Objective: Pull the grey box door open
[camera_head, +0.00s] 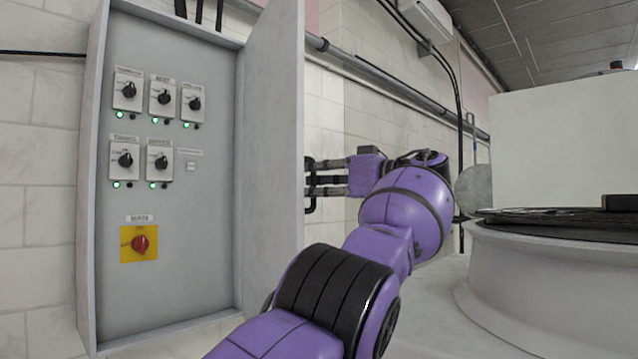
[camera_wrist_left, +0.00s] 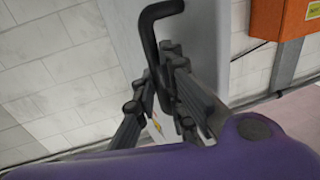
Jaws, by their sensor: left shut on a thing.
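The grey box (camera_head: 98,180) stands against the wall at the left of the head view, with its inside panel exposed. Its door (camera_head: 272,150) stands open, swung out to the right side of the box. My left gripper (camera_head: 318,178) is at the outer face of the door and is shut on the dark door handle (camera_head: 308,190). In the left wrist view the bent black handle (camera_wrist_left: 153,40) passes between the fingers of the left gripper (camera_wrist_left: 170,85), in front of the grey door (camera_wrist_left: 208,40). My right gripper is in neither view.
Inside the box are several black knobs with green lights and a red knob (camera_head: 140,244) on a yellow plate. A large round pale machine (camera_head: 560,285) stands at the right. Pipes (camera_head: 370,72) run along the wall. The wrist view shows an orange box (camera_wrist_left: 285,18).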

